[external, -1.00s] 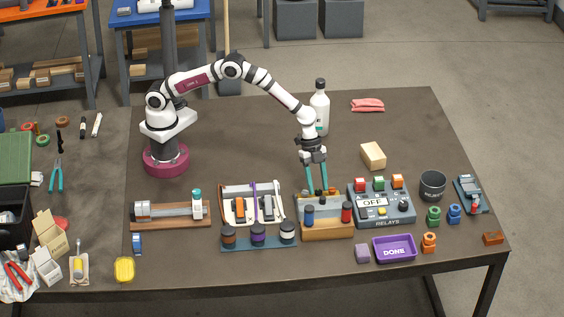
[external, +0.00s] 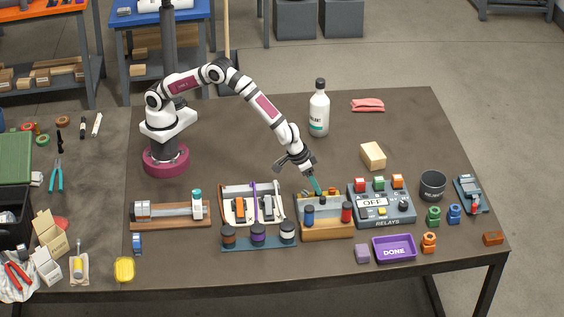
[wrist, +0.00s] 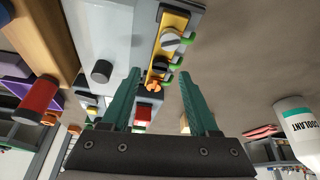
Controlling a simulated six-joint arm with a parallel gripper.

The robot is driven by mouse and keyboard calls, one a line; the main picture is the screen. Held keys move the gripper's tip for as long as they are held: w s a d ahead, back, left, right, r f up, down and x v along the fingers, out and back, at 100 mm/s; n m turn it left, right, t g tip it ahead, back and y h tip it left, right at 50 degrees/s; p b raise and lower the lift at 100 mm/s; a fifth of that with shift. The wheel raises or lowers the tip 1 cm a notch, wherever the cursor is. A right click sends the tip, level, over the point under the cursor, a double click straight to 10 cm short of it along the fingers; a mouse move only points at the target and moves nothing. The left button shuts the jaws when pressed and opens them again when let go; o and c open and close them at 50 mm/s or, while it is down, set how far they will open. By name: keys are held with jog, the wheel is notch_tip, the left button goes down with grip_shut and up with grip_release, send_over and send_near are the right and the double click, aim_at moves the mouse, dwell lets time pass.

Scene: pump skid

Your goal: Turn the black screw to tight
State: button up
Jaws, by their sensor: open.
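My gripper (external: 317,187) reaches down at a slant over the back edge of the wooden-fronted block (external: 329,232). In the wrist view, its two green fingers (wrist: 160,72) are apart with nothing held between them. A yellow strip (wrist: 175,21) on the block carries a large grey slotted screw, a small black screw (wrist: 160,64) and an orange screw (wrist: 154,86). The black screw appears between the fingertips in the picture; I cannot tell whether they touch it. Its slot and how far it is turned are not clear. In the external view the fingers partly hide this area.
A blue knob (external: 309,215) and a red knob (external: 347,212) stand at the block's front. The relay box (external: 381,208) is close on the right, and a rack with jars (external: 258,236) is on the left. The coolant bottle (external: 319,110) stands behind.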

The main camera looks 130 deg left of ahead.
jog(key=v, duration=1.5)
jog(key=s+d+r+m, duration=0.1)
jog(key=s+m, duration=0.1)
jog(key=s, duration=0.3)
jog(key=s+d+r+m+g, duration=0.1)
jog(key=s+r+m, duration=0.1)
jog(key=s, duration=0.4)
jog(key=s+d+r+m+h, duration=0.1)
jog(key=s+d+r+m, duration=0.1)
jog(key=s, duration=0.4)
jog(key=shift+m, duration=0.9)
jog(key=s+d+f+m+g, duration=0.1)
jog(key=s+m, duration=0.3)
jog(key=s, duration=0.5)
jog(key=s+d+f+m+h, duration=0.1)
jog(key=s+m, duration=0.3)
jog(key=s, duration=0.6)
jog(key=shift+s+d+f+m+g, duration=0.3)
jog(key=shift+d+g, duration=0.1)
jog(key=shift+d, duration=0.25)
